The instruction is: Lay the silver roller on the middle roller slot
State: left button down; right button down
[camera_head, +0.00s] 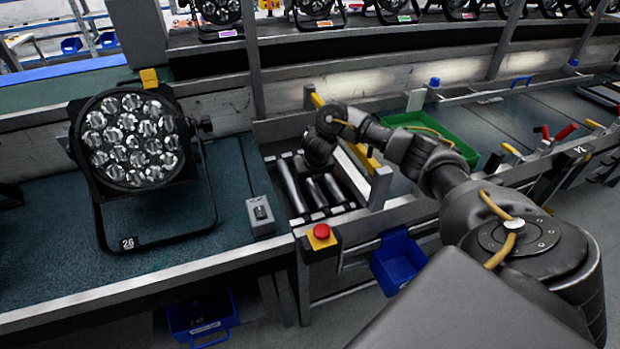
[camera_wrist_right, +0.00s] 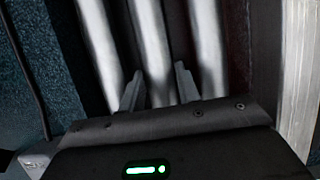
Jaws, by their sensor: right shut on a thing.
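My right gripper (camera_head: 319,163) points down over a short roller section of the bench. In the right wrist view its two fingers (camera_wrist_right: 157,75) are shut on the middle silver roller (camera_wrist_right: 152,45), one finger on each side. This roller lies between two other silver rollers, one on the left (camera_wrist_right: 98,45) and one on the right (camera_wrist_right: 207,45), roughly parallel to them. In the head view the left roller (camera_head: 291,187) shows clearly, while my gripper hides the upper parts of the others. I cannot tell whether the held roller touches its slot. My left gripper is not in view.
A large par can (camera_head: 131,138) stands on the teal bench to the left. A grey switch box (camera_head: 261,215) and a red button (camera_head: 322,231) are close to the rollers. A green tray (camera_head: 440,131) lies to the right. Blue bins (camera_head: 399,262) hang below.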

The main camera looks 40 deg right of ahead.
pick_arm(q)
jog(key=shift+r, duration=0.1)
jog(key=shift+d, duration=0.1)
pick_arm(e)
jog(key=c, duration=0.9)
grip_release()
jog(key=shift+p+v, duration=0.5)
jog(key=shift+v, duration=0.7)
jog(key=p+v, duration=0.4)
jog(key=v, duration=0.3)
jog(key=shift+r, duration=0.4)
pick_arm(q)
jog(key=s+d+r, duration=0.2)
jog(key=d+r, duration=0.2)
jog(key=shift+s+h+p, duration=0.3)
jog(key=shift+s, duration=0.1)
pick_arm(e)
jog(key=shift+s+a+r, duration=0.15)
jog(key=shift+s+r, duration=0.15)
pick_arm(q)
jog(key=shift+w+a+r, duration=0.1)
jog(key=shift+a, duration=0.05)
